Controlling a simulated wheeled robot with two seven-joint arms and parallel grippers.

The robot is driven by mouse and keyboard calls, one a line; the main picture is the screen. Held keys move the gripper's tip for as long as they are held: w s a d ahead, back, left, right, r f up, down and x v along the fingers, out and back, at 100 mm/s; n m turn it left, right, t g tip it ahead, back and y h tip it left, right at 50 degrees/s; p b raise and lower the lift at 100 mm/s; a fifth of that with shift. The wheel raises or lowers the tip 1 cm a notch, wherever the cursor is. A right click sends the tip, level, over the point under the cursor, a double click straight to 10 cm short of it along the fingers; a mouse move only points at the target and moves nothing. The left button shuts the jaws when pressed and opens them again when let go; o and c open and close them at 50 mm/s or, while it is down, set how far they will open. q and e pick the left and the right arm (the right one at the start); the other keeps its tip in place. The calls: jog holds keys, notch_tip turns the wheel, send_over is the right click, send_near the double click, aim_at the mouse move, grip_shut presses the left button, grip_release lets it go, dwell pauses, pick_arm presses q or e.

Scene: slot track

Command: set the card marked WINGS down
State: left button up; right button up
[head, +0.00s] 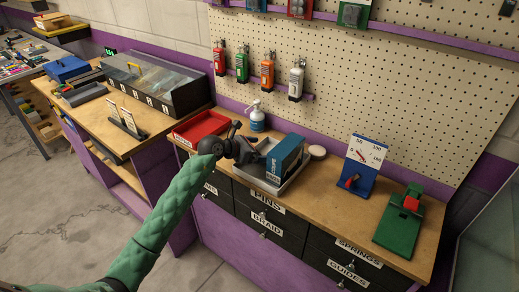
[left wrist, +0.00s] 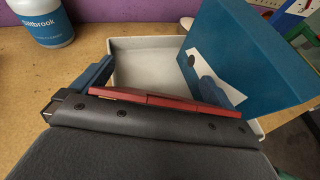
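I cannot read WINGS on anything in view. Two small pale cards (head: 119,113) stand upright in a dark holder on the left bench, their print too small to read. My left gripper (head: 252,150) is above a grey tray (head: 290,186) on the right bench, beside a blue box (head: 284,160) standing in it. In the left wrist view the fingers of the left gripper (left wrist: 155,82) are apart, with the tray (left wrist: 140,46) behind and the blue box (left wrist: 245,60) at the right finger. A dark red bar lies across the palm; I cannot tell whether it is held. My right gripper is not seen.
A red tray (head: 201,127) and a white pump bottle (head: 257,121) stand close to the gripper. A blue gauge stand (head: 357,172) and a green device (head: 400,226) are to the right. Labelled drawers, including PINS (head: 267,202), face front. Bare wood shows around the gauge.

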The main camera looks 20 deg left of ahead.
pick_arm(q)
jog(key=shift+r, duration=0.15)
jog(key=shift+s+a, duration=0.35)
jog(key=b+v, duration=0.4)
jog(key=v, duration=0.7)
jog(key=shift+r, duration=0.15)
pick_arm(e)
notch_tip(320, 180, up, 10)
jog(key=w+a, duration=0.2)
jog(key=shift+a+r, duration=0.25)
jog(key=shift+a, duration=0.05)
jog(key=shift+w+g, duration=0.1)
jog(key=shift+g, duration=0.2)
pick_arm(q)
jog(key=shift+d, duration=0.1)
